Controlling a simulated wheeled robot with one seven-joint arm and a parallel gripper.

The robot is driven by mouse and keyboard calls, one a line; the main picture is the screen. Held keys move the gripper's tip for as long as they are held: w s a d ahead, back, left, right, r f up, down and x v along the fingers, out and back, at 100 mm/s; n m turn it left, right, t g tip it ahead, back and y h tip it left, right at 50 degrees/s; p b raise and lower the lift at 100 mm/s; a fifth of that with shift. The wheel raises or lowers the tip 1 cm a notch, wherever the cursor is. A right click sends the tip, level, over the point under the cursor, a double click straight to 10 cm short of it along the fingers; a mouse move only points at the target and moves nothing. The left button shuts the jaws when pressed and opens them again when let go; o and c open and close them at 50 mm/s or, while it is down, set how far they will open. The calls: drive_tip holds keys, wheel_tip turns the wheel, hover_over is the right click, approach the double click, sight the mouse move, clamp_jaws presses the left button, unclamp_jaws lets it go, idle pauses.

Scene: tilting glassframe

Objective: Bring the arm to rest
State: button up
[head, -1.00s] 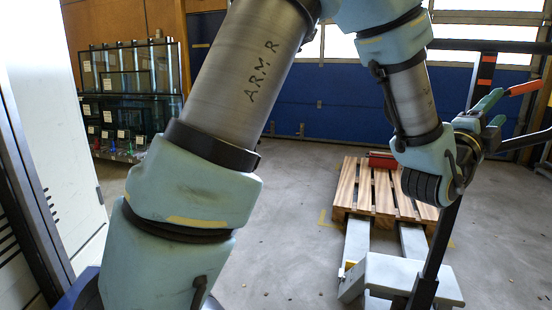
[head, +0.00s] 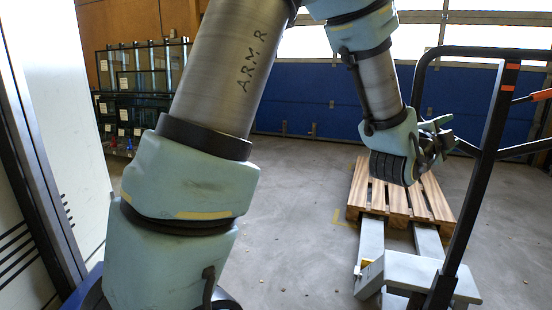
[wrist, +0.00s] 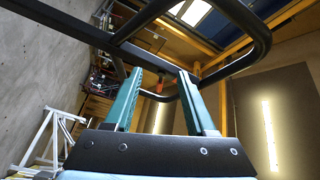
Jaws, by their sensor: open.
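My arm (head: 222,75), marked "ARM R", rises from the lower left and bends over the top of the head view. Its forearm hangs down at the right, ending in my gripper (head: 440,130) above the wooden pallet. In the head view the gripper is partly hidden behind its own wrist. In the wrist view my gripper (wrist: 160,78) shows two teal fingers spread apart with nothing held between them. Black tubular bars (wrist: 215,68) pass close by the fingertips; I cannot tell whether they touch.
A pallet truck (head: 415,275) with a tall black handle frame (head: 490,150) stands at the right, close to my gripper. The wooden pallet (head: 360,190) lies beyond. A white panel (head: 60,100) is near at left. Glass shelving (head: 140,85) stands far left. Middle floor is clear.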

drive_tip(key=w+a+f+n+g+y+p, duration=0.1)
drive_tip(key=w+a+f+n+y, duration=0.2)
drive_tip(key=a, duration=0.4)
drive_tip(key=w+a+f+n+y+p, duration=0.1)
drive_tip(key=w+a+f+n+y, duration=0.2)
drive_tip(key=a, duration=0.4)
drive_tip(key=w+a+f+n+g+y+p, duration=0.1)
drive_tip(key=w+a+f+n+y, duration=0.2)
drive_tip(key=a, duration=0.4)
drive_tip(key=s+a+f+n+g+y+p, duration=0.1)
drive_tip(key=s+a+n+g+y, duration=0.1)
drive_tip(key=s+a+n, duration=0.2)
drive_tip(key=s+a+f+n+g+y+p, duration=0.1)
drive_tip(key=s+a+n, duration=0.4)
drive_tip(key=a, duration=0.6)
drive_tip(key=s+a+f+n+g+y+p, duration=0.1)
drive_tip(key=s+a+n+g, duration=0.3)
drive_tip(key=a, duration=0.4)
drive_tip(key=shift+s+a+f+n+g+y, duration=0.25)
drive_tip(key=shift+s+f+n+g+y, duration=0.2)
drive_tip(key=shift+s+y, duration=0.5)
